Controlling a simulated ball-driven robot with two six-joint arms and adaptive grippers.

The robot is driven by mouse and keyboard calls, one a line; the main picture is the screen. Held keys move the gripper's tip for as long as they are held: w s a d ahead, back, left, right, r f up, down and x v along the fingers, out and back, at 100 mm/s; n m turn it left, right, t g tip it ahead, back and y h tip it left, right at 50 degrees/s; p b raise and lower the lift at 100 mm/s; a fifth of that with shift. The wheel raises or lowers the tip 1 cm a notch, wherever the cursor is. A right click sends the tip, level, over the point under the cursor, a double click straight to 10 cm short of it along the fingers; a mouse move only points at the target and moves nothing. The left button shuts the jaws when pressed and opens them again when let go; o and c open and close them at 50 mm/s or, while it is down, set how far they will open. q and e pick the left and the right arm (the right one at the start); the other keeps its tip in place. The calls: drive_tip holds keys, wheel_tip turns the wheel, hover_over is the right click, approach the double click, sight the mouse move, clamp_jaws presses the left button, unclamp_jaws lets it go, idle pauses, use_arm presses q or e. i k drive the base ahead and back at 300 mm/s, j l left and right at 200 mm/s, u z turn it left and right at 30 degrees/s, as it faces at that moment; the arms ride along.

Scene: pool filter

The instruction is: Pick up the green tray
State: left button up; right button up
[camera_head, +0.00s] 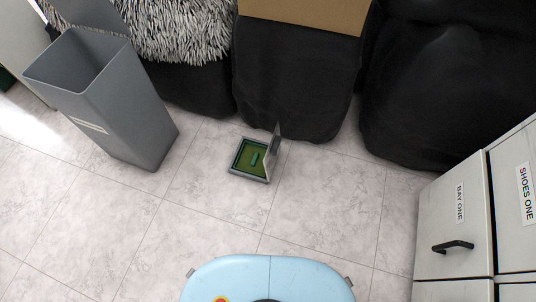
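The green tray (247,161) sits on the tiled floor near the middle of the view, inside a small grey square frame (247,176). A darker green bar stands out in the middle of its face. A thin grey lid or flap (275,147) stands up at the right side of the frame. Neither of my grippers shows in the head view.
A tall grey bin (125,115) stands at the left. Black-covered seats (297,85) line the back, one with a brown board (310,12) on it. White cabinets labelled "BAY ONE" (459,202) and "SHOES ONE" (525,192) stand at the right. The floor before the tray is clear.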

sight(250, 160)
drive_tip(key=u, duration=1.35)
drive_tip(key=z, duration=1.1)
drive_tip(key=i+u, duration=0.2)
drive_tip(key=u, duration=0.2)
drive_tip(key=i, duration=0.2)
